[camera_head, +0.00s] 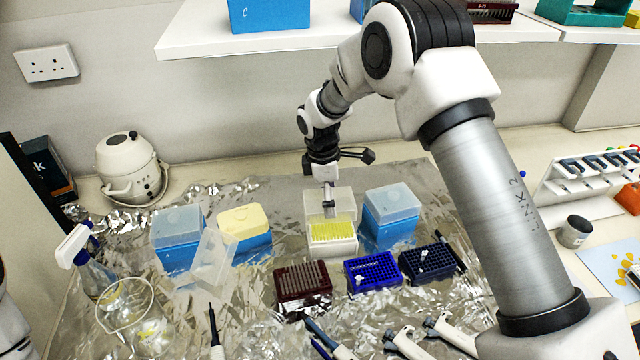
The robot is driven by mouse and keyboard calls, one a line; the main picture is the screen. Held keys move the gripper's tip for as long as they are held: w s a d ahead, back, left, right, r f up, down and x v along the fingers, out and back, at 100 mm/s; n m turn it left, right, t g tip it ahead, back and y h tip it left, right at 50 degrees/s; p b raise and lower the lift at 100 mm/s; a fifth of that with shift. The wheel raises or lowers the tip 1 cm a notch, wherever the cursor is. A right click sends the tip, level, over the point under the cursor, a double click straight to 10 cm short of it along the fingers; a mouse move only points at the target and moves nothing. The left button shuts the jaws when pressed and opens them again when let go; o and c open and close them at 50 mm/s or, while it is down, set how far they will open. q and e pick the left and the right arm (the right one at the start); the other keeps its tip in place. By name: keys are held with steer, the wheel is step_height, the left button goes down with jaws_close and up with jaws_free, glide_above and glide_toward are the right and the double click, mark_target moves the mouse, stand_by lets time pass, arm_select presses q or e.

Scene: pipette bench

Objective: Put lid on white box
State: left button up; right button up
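The white box (333,246) stands on the foil in the middle, its top filled with yellow tips (333,231). A clear lid (344,203) is at the box's back upper edge, above and behind the tips, leaving them exposed. I cannot tell whether it touches the box. My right gripper (328,206) points down from above, its narrow fingers overlapping the lid's middle. The fingers look closed on the lid, though the contact is small in view. My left gripper is not in view.
Blue boxes (391,215) (178,238) stand either side. A loose clear lid (212,258) leans by a yellow-topped blue box (244,226). Dark red (302,284), blue (373,271) and navy (427,263) racks sit in front. Pipettes and a beaker (137,315) lie nearer. A shelf (330,30) overhangs behind.

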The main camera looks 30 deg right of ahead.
steer(key=shift+s+d+f+b, duration=0.1)
steer(key=shift+s+f+b, duration=0.1)
steer(key=shift+s+b, duration=0.25)
steer(key=shift+s+d+f+b, duration=0.1)
steer(key=shift+s+f+b, duration=0.1)
steer(key=shift+s, duration=0.35)
steer(key=f, duration=0.1)
steer(key=w+f+b, duration=0.1)
steer(key=f+b, duration=0.1)
steer(key=shift+w+d+f, duration=0.15)
steer(key=shift+w+f, duration=0.1)
steer(key=shift+f, duration=0.05)
steer(key=shift+w+r, duration=0.1)
steer(key=shift+r, duration=0.25)
steer(key=shift+a+r, duration=0.1)
steer(key=shift+a, duration=0.15)
steer(key=shift+s+p, duration=0.35)
steer(key=shift+s, duration=0.3)
steer(key=shift+w+f, duration=0.25)
steer(key=shift+w, duration=0.1)
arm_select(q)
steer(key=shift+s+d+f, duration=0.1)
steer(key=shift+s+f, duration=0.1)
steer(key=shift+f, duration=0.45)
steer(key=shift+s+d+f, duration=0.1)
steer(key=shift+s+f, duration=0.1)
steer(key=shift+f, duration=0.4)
arm_select(e)
steer(key=shift+f, duration=0.1)
